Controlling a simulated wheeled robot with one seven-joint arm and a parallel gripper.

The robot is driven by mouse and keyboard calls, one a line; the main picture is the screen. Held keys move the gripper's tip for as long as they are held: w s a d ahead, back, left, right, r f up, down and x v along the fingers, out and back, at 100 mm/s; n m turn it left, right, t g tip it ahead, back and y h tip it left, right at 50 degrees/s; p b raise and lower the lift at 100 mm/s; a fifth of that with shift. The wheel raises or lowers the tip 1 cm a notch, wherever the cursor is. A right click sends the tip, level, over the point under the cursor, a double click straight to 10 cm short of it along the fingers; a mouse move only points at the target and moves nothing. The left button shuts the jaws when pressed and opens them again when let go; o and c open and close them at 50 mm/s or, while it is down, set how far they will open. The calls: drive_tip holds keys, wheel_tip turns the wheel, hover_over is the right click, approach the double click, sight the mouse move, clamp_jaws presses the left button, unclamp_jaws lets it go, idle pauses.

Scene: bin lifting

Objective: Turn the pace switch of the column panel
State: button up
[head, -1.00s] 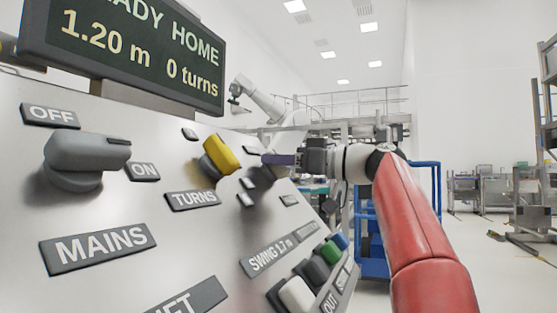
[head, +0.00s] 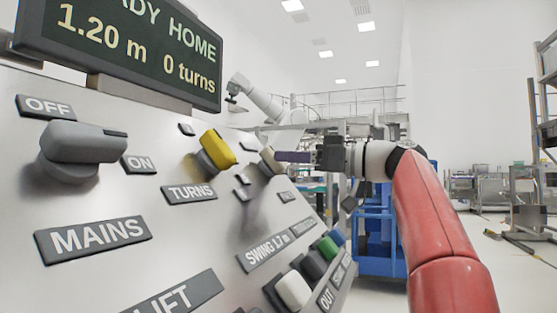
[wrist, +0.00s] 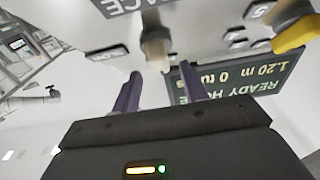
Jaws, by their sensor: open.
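The pace switch is a beige knob (head: 270,160) on the sloping panel, right of the yellow turns knob (head: 216,150). In the wrist view, which is upside down, the beige knob (wrist: 155,45) stands by the partly cut-off PACE label (wrist: 124,4). My gripper (head: 281,157) is at the panel's right side, its purple fingers pointing left at the knob. In the wrist view my gripper (wrist: 160,80) is open, with one finger to each side of the knob's line. The knob lies just beyond the fingertips, and no contact shows.
The grey mains knob (head: 82,150) and the display (head: 125,45), reading 1.20 m and 0 turns, are at left. Several push buttons (head: 310,268) sit low on the panel. A blue frame (head: 378,235) stands behind my arm. Open floor lies right.

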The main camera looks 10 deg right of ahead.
drive_tip(key=v, duration=0.4)
drive_tip(key=shift+a, duration=0.1)
